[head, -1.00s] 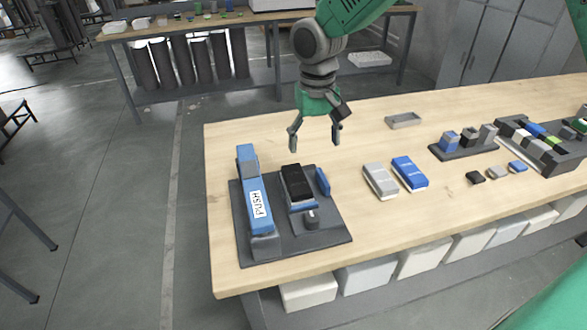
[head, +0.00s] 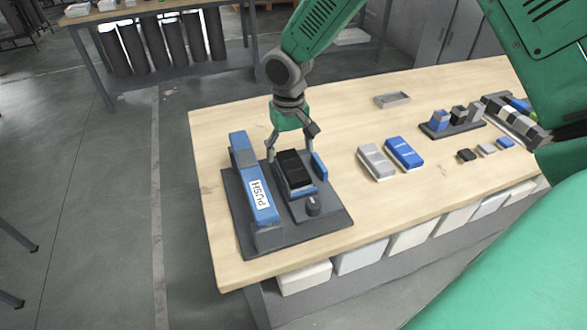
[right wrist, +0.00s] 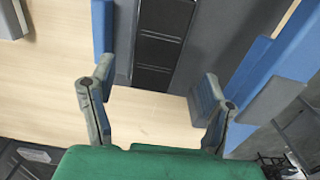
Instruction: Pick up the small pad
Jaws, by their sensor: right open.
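A black ribbed pad (head: 293,168) lies on a blue-edged base in the dark fixture plate (head: 328,222) at the table's left end. My right gripper (head: 289,148) is open and empty at the pad's far end. In the right wrist view the black pad (right wrist: 162,42) shows ahead, between the lines of the two open fingers of my right gripper (right wrist: 155,86). Contact cannot be told. Several smaller pads, such as a black one (head: 466,155), lie farther right; which is the small pad is unclear. My left gripper is not in view.
Grey (head: 375,161) and blue (head: 404,153) blocks lie to the right. The table's (head: 400,205) front is clear.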

